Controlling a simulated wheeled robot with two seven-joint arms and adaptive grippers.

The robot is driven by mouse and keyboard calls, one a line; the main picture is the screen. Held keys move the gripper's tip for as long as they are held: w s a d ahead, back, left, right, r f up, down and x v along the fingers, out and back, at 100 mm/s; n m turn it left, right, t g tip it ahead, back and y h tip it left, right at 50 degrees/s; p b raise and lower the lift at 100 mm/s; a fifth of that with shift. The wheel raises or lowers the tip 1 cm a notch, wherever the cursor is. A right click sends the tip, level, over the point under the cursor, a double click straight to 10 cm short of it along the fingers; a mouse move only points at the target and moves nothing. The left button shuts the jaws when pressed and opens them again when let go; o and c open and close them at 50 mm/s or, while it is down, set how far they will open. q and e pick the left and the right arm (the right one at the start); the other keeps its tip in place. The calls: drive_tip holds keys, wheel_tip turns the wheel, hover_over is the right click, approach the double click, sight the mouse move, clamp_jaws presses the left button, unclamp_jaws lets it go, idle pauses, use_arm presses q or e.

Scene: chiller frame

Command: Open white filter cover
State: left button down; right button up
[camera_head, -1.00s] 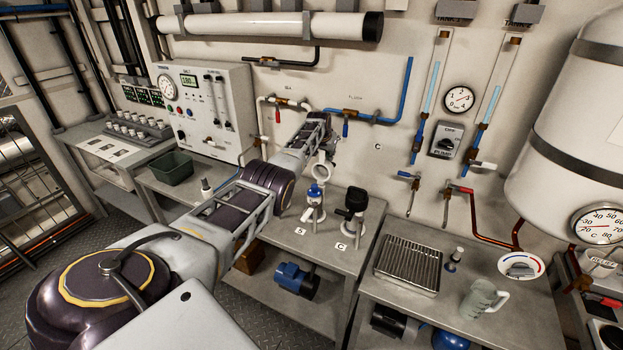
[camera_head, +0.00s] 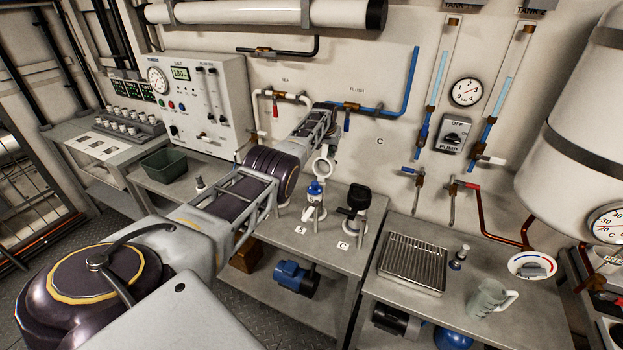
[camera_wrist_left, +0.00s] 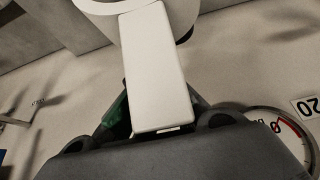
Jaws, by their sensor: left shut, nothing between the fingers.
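The white filter (camera_head: 312,211) stands on the bench above the "S" label, with a blue part (camera_head: 315,188) at its top. An upright white ring (camera_head: 322,168) shows just above it. It looks like the raised cover, but I cannot be sure. My left gripper (camera_head: 329,140) is just above the ring, small and partly hidden by its own wrist. In the left wrist view, a white bar (camera_wrist_left: 155,70) joined to a round white part (camera_wrist_left: 112,5) lies in front of the shut fingers. Their contact with it is unclear. My right gripper is out of view.
A black filter (camera_head: 357,198) stands close to the right, above the "C" label. A blue pipe (camera_head: 385,110) and valves run along the wall behind the gripper. A ribbed metal tray (camera_head: 412,265) and a jug (camera_head: 490,298) are on the right bench.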

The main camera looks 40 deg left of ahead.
use_arm(q)
drive_tip(key=shift+w+f, duration=0.15)
idle(0.4)
drive_tip(key=shift+a+r, duration=0.1)
drive_tip(key=shift+r, duration=0.2)
idle(0.3)
drive_tip(key=shift+v, duration=5.8)
drive_tip(key=shift+f, duration=0.1)
